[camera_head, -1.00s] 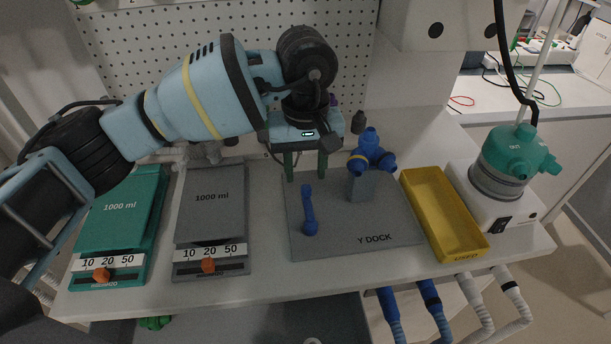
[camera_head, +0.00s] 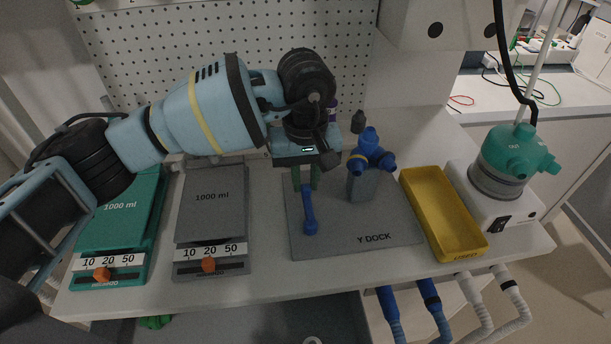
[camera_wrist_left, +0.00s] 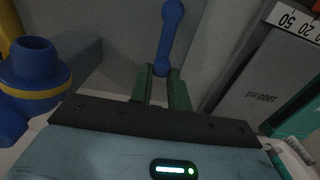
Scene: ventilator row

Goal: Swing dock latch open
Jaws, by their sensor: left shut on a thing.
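The dock latch (camera_head: 309,212) is a blue lever with a round knob at each end, on the grey Y DOCK plate (camera_head: 345,240). Its near knob points to the front of the plate. My left gripper (camera_head: 306,184) has its green fingers down at the latch's far end and is shut on it. In the left wrist view the latch (camera_wrist_left: 170,38) runs up from between the fingers (camera_wrist_left: 162,80). A blue Y piece (camera_head: 371,152) with a yellow band stands on a grey post right of the latch. My right gripper is not in view.
A yellow tray (camera_head: 440,215) lies right of the dock plate, beside a teal-topped device (camera_head: 505,165). A grey 1000 ml unit (camera_head: 211,205) and a teal one (camera_head: 118,215) stand to the left. A pegboard is behind.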

